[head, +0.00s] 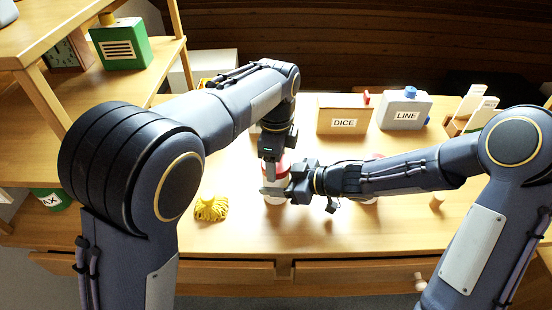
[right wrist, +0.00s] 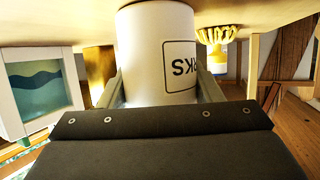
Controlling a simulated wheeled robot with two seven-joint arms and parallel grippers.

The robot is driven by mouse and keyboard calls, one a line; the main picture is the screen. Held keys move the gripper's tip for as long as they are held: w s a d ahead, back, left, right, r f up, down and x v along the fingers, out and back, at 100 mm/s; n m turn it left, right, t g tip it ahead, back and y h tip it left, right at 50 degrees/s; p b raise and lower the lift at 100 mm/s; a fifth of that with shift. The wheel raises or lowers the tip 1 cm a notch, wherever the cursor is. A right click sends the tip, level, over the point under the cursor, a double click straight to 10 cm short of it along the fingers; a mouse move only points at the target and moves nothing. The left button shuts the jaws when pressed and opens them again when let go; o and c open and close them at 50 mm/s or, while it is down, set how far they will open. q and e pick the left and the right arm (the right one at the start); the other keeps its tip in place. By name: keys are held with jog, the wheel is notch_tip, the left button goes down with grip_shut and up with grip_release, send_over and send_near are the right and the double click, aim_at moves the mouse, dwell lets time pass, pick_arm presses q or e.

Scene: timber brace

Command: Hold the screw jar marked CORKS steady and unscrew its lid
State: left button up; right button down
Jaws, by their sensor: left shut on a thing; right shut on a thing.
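The screw jar marked CORKS (head: 275,200) stands on the table in the head view, mostly hidden by my grippers. Its white body (right wrist: 155,50) fills the top middle of the right wrist view, with part of the label showing upside down. My right gripper (head: 287,188) comes in from the right and is shut on the jar body, a finger on each side. My left gripper (head: 272,172) points down from above and is shut at the red lid (head: 286,160), which is partly hidden behind it.
A yellow cloth-like bundle (head: 211,208) lies left of the jar. A DICE box (head: 343,115) and a grey LINE container (head: 405,109) stand behind. Another red-topped jar is mostly hidden behind my right arm. A green box (head: 121,44) sits on the left shelf.

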pick_arm(q)
jog(key=n, duration=0.4)
jog(key=shift+n, duration=0.3)
jog(key=n, duration=0.3)
jog(key=o, duration=1.1)
